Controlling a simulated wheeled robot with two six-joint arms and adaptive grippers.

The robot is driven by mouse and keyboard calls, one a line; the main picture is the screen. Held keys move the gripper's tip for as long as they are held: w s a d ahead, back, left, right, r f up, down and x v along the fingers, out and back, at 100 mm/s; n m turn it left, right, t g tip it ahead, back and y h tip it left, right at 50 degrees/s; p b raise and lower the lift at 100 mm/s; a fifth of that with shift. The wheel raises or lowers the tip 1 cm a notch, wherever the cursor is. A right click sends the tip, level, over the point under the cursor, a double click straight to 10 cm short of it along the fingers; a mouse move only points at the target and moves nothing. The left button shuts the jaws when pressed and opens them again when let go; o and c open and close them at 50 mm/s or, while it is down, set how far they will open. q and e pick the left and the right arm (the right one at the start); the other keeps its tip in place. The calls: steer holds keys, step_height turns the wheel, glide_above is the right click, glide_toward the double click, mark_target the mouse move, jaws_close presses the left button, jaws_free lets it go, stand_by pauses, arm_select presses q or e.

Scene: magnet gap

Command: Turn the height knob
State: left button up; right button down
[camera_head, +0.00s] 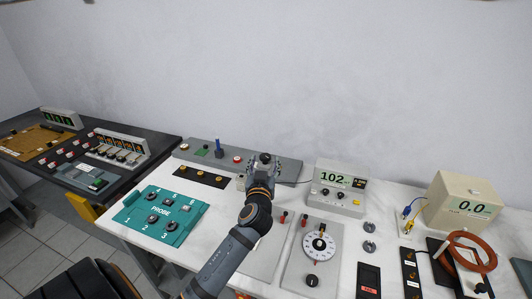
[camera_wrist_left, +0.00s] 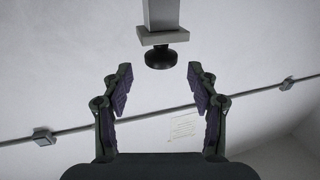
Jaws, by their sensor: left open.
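In the left wrist view a black round knob (camera_wrist_left: 161,58) sits at the end of a grey square post (camera_wrist_left: 161,14); I take it to be the height knob. My left gripper (camera_wrist_left: 160,76) is open, with its two fingers spread on either side and the knob centred just beyond the fingertips. The fingers do not touch the knob. In the head view my left gripper (camera_head: 264,160) is over the grey apparatus at the back of the white table, and it hides the knob there. My right gripper is not in view.
A grey base (camera_head: 190,150) with a red button lies at the back of the white table (camera_head: 130,232). A teal probe tray (camera_head: 160,213) is at left. A meter reading 102 (camera_head: 337,190) and a white dial panel (camera_head: 318,244) stand to the right. A beige box (camera_head: 462,198) is farther right.

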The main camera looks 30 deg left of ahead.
mark_target(265, 156)
arm_select(q)
steer(key=x, duration=0.3)
steer(key=shift+w+a+f, duration=0.15)
steer(key=shift+w+a, duration=0.05)
steer(key=shift+w+a+p, duration=0.15)
steer(key=shift+w+p, duration=0.2)
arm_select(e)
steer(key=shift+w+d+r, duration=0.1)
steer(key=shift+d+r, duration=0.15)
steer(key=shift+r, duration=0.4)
arm_select(q)
steer(key=shift+s, duration=0.1)
steer(key=shift+c, duration=0.5)
steer(key=c, duration=1.1)
steer(key=n+g+y+b, duration=0.1)
steer(key=b, duration=0.2)
steer(key=f+n+y+b, duration=0.1)
steer(key=y+b, duration=0.1)
steer(key=shift+g+b, duration=0.4)
steer(key=shift+r+n+g+y+b, duration=0.3)
steer(key=shift+n+b, duration=0.1)
steer(key=shift+b, duration=0.05)
steer(key=shift+r, duration=0.15)
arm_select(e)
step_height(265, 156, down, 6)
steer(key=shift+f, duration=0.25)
